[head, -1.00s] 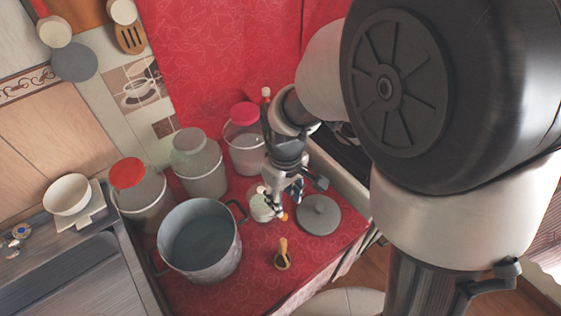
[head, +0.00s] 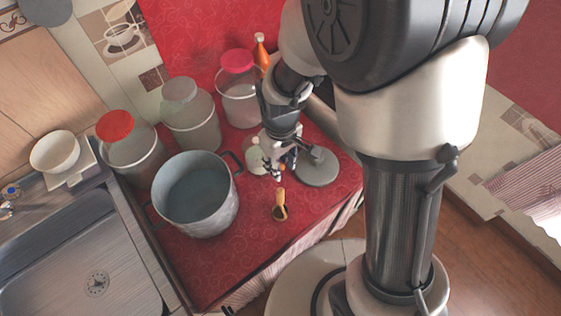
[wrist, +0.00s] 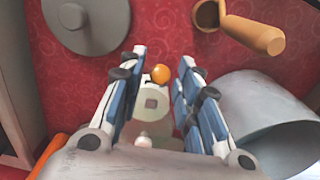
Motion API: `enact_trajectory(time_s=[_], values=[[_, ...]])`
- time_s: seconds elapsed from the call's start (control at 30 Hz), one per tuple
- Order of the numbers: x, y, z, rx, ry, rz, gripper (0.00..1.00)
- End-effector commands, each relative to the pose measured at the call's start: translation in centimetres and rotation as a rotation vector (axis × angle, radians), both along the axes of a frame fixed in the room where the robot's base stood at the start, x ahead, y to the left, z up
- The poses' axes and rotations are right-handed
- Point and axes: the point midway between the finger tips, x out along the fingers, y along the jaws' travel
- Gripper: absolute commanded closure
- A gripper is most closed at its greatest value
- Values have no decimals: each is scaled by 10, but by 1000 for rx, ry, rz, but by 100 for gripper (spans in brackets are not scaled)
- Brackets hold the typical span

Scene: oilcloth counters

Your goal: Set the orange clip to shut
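The orange clip shows as a small round orange knob (wrist: 160,74) in the wrist view, just beyond the fingertips and between their lines. It seems to sit on a pale greenish jar or bottle (wrist: 152,103) with a lighter square mark, lying below it between my fingers. My gripper (wrist: 160,68) is open, its two blue-and-white fingers apart with nothing clamped. In the head view my gripper (head: 281,169) is low over the red counter, beside the pale bottle (head: 255,158). The clip is mostly hidden there, and I cannot tell its setting.
A grey round lid (head: 316,168) lies right of my gripper. A wooden-handled scoop (head: 280,206) lies in front. A large grey pot (head: 196,200) stands left. Jars with pink (head: 237,62) and red (head: 115,126) lids and an orange bottle (head: 261,48) stand behind. The front right counter is clear.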

Motion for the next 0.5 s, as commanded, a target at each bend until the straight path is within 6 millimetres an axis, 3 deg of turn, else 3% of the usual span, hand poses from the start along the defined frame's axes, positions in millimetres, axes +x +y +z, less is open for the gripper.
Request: enact_trajectory(time_s=[0.4,0.5], values=[[0,0,0,0,0,0,100],[0,0,0,0,0,0,100]])
